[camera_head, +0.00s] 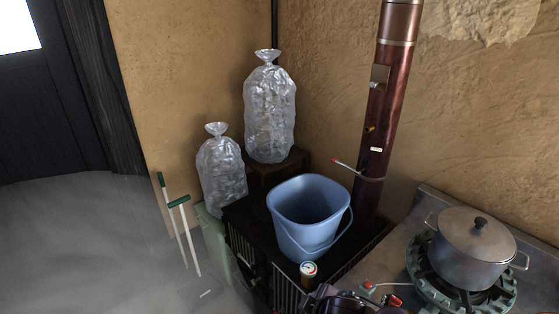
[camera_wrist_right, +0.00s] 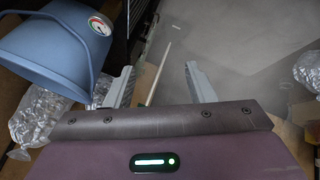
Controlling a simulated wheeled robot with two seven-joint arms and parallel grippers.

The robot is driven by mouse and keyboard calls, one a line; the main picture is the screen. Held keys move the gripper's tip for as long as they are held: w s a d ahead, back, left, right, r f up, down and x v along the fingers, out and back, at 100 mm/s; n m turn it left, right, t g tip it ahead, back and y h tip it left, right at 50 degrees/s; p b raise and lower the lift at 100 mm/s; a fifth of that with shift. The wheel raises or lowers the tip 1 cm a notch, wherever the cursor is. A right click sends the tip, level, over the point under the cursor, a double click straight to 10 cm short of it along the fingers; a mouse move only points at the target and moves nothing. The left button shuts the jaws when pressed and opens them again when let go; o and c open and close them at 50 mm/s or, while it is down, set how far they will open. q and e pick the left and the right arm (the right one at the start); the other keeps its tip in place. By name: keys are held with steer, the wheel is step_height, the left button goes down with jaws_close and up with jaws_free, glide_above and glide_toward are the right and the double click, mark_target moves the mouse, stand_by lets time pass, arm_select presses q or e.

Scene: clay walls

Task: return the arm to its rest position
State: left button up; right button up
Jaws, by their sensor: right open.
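My right gripper (camera_wrist_right: 159,68) shows in the right wrist view with its two grey fingers spread apart and nothing between them. Floor and a thin light stick show beyond the fingers. A blue bucket (camera_wrist_right: 45,50) fills the upper left of that view, beside the left finger. In the head view, dark parts at the bottom edge, just below the blue bucket (camera_head: 308,215), appear to be my right arm. The right fingertips cannot be made out there. My left arm and gripper are not in view.
A lidded pot (camera_head: 470,245) sits on a burner at right. Clear bags (camera_head: 269,105) stand behind. A red-brown pipe (camera_head: 385,110) rises at back. Open floor (camera_head: 90,235) lies left.

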steer(key=s+d+r+m+g+h, duration=0.3)
steer(key=s+d+r+m, duration=0.1)
steer(key=s+d+m, duration=0.85)
steer(key=s+f+n+g+b, duration=0.1)
steer(key=s+f, duration=0.1)
steer(key=f, duration=1.4)
steer(key=s+f+n+b, duration=0.1)
steer(key=s+f, duration=0.2)
steer(key=f, duration=1.2)
steer(key=s+d+f, duration=0.2)
steer(key=s+f, duration=0.7)
steer(key=f, duration=0.1)
steer(key=s+d+f+g, duration=0.1)
steer(key=s+f, duration=0.8)
steer(key=s, duration=0.1)
steer(key=shift+d+f+b, duration=0.4)
steer(key=shift+b, duration=0.05)
